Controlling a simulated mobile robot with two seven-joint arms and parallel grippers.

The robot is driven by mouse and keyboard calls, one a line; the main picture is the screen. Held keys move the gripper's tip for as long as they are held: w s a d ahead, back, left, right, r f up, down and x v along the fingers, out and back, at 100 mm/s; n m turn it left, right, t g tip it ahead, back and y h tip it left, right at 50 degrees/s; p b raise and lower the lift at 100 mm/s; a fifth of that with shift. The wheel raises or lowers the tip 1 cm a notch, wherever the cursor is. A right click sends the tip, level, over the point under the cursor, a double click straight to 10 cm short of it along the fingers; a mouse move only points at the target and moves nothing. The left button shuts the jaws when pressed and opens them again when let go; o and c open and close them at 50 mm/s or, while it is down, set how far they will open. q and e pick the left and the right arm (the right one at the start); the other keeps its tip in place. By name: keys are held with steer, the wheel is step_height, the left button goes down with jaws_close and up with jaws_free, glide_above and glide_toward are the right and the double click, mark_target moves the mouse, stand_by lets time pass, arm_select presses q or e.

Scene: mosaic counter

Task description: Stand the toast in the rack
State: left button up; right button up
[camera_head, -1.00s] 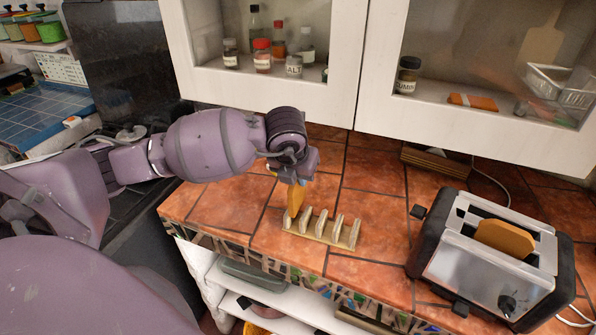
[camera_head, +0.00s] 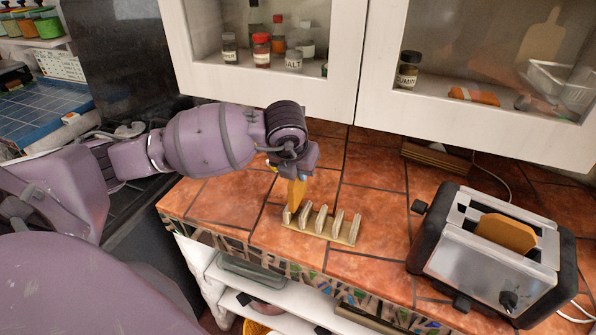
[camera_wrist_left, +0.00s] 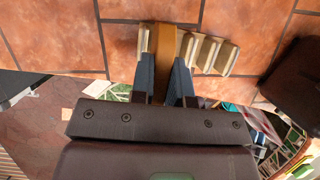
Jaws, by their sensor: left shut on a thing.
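The golden-brown toast (camera_head: 297,193) is upright in my left gripper (camera_head: 297,179), at the left end of the pale wooden rack (camera_head: 340,238). In the left wrist view the toast (camera_wrist_left: 164,48) is edge-on between the two blue-grey fingers of the left gripper (camera_wrist_left: 165,75), which is shut on it. There it lines up with the gap between the rack's (camera_wrist_left: 212,55) two end dividers. I cannot tell if its lower edge touches the rack's base. The other slots look empty. My right gripper is not in view.
A silver and black toaster (camera_head: 470,262) with another slice (camera_head: 505,234) in it stands at the right. Glass-fronted cabinets (camera_head: 345,70) hang above the back of the tiled counter (camera_head: 375,190). The counter's front edge is close to the rack.

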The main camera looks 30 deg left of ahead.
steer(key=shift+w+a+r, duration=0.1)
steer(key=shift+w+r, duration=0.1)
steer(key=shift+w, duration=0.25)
arm_select(q)
steer(key=shift+b, duration=0.3)
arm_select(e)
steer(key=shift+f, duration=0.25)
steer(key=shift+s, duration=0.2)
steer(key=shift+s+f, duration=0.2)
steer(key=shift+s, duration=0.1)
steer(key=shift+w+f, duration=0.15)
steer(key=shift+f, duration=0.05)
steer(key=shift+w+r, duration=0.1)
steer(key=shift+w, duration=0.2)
arm_select(q)
steer(key=shift+b, duration=0.45)
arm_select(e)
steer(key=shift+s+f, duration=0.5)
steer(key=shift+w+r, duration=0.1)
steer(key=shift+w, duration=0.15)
